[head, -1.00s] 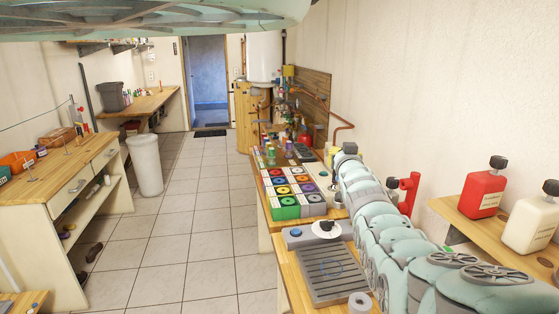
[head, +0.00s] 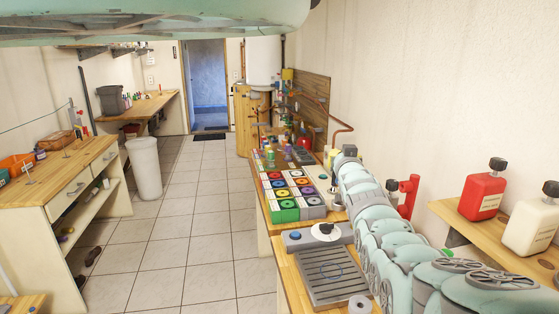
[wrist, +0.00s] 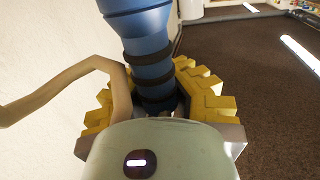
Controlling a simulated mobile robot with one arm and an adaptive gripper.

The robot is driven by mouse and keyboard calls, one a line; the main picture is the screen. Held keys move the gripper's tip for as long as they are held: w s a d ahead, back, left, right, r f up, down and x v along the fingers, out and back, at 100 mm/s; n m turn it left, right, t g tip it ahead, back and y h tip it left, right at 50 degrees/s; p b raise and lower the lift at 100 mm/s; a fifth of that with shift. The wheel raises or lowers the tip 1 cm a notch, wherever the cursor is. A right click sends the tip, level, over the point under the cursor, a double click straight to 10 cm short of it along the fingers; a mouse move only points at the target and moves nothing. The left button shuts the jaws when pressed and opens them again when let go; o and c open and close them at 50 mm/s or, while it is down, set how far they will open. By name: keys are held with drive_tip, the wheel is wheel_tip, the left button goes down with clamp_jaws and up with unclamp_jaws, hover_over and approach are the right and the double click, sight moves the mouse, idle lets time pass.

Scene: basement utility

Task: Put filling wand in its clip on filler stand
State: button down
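In the wrist view my gripper (wrist: 152,100) has its yellow stepped fingers on both sides of a blue wand (wrist: 137,28) with black rings, and looks shut on it. The wand's blue body runs up out of the top of the picture; its lower end is hidden behind my wrist housing. A beige hose (wrist: 62,82) curves from beside the wand to the left edge. In the head view my arm stretches away along the right bench, and my gripper and the wand cannot be made out. I cannot pick out the filler stand or its clip with certainty in either view.
The right bench carries a grey slatted tray (head: 330,275), colored boxes (head: 284,214) and a red upright fitting (head: 407,194). Red (head: 482,196) and cream (head: 530,226) bottles stand on a shelf at right.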

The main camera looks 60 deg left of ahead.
drive_tip(key=shift+f+b, duration=0.15)
drive_tip(key=shift+b, duration=0.2)
idle(0.3)
drive_tip(key=shift+f+b, duration=0.35)
drive_tip(key=shift+w+f+b, duration=0.1)
drive_tip(key=shift+f+b, duration=2.75)
drive_tip(key=shift+b, duration=0.4)
drive_tip(key=c, duration=1.7)
unclamp_jaws()
drive_tip(key=shift+o, duration=1.3)
drive_tip(key=shift+d+f, duration=0.1)
drive_tip(key=o, duration=0.4)
